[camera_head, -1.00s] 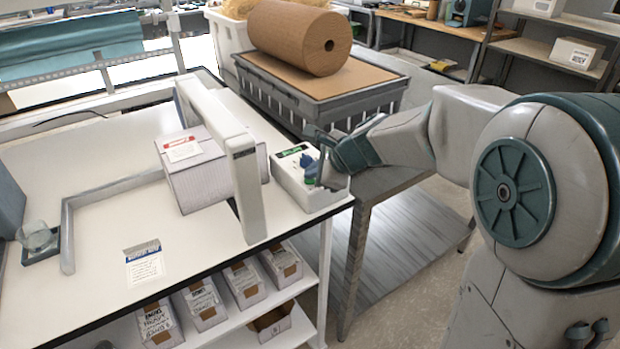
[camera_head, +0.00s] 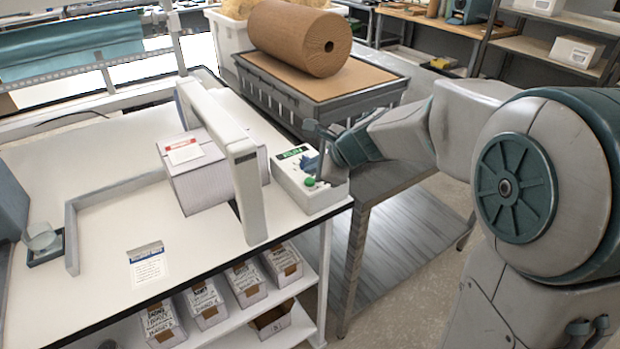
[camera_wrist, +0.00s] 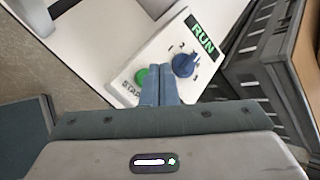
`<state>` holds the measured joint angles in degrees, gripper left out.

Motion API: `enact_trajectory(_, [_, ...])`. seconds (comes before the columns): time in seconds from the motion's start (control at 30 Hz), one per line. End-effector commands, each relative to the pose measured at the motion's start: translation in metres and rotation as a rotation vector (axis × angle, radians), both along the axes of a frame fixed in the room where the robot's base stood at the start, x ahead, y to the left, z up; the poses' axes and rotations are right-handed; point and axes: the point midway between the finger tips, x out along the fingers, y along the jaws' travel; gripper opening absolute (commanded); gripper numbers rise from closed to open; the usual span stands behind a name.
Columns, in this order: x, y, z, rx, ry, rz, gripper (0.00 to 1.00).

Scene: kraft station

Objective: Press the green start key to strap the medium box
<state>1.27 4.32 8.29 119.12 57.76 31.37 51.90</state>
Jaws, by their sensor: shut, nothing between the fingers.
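The green start key (camera_head: 310,182) is a round button on the white control box (camera_head: 322,200) at the table's right edge. It also shows in the wrist view (camera_wrist: 140,77), just left of my fingertips, beside lettering partly hidden by the fingers. A blue knob (camera_wrist: 184,65) and a green RUN label (camera_wrist: 202,36) are on the same box. My gripper (camera_wrist: 160,72) is shut and empty, its fingers over the box between key and knob; I cannot tell whether they touch it. The medium box (camera_head: 200,172) sits inside the white strapping arch (camera_head: 248,190), a red-marked label on top.
A grey crate (camera_head: 330,105) with a brown paper roll (camera_head: 300,38) stands behind the control box. A grey side table (camera_head: 385,190) is below my arm. Several small cartons (camera_head: 205,300) stand on the lower shelf. A metal guide (camera_head: 120,190) lies on the table.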

Motion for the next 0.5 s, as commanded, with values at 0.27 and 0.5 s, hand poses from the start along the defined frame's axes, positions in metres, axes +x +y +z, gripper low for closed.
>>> enact_trajectory(0.27, [0.000,0.000,0.032,0.000,-0.001,-0.001,0.00])
enact_trajectory(0.5, [0.000,0.000,0.048,0.000,-0.001,-0.001,0.00])
